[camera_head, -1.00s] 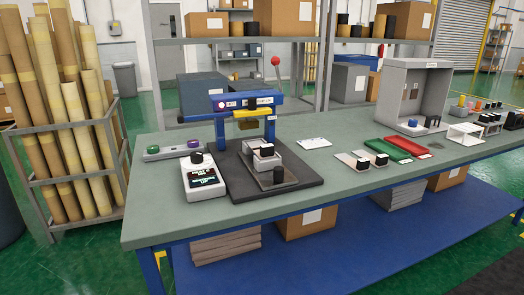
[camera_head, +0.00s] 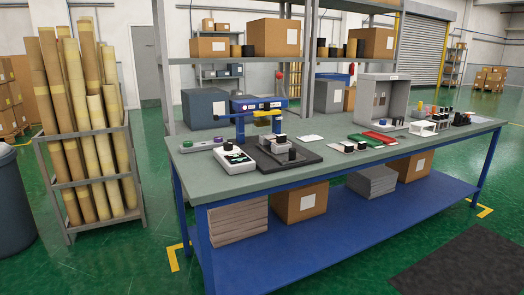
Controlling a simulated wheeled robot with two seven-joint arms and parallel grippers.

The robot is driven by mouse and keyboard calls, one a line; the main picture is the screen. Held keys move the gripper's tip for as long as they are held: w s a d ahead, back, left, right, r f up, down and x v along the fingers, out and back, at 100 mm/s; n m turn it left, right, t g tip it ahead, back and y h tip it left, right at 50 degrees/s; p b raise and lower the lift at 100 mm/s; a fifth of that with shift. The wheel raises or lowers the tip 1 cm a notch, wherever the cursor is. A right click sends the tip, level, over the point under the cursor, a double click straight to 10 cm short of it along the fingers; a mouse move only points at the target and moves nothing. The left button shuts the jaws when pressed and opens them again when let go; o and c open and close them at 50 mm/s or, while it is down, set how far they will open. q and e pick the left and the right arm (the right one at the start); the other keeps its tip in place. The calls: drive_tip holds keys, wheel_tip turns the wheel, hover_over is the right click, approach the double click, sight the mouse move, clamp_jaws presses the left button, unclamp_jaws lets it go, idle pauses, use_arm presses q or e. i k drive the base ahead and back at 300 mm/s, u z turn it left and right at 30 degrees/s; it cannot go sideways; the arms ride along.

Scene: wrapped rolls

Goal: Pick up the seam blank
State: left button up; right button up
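I cannot tell for sure which item is the seam blank. Small light plates with black blocks (camera_head: 350,147) lie on the workbench (camera_head: 222,181), right of the blue press (camera_head: 258,103). A grey fixture with black blocks (camera_head: 276,145) sits on a dark base plate (camera_head: 308,158) under the press, and a black cylinder (camera_head: 292,154) stands at its front. Both of my grippers are out of view, and nothing in the frame is being held.
A white control box (camera_head: 235,159) stands left of the press. Green (camera_head: 365,141) and red (camera_head: 379,138) trays and a grey booth (camera_head: 375,100) are to the right. A rack of tall rolls (camera_head: 90,130) stands left of the bench.

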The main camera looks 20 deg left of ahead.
sight(280, 139)
drive_tip(key=z, duration=0.8)
drive_tip(key=i, duration=2.15)
drive_tip(key=u, duration=0.6)
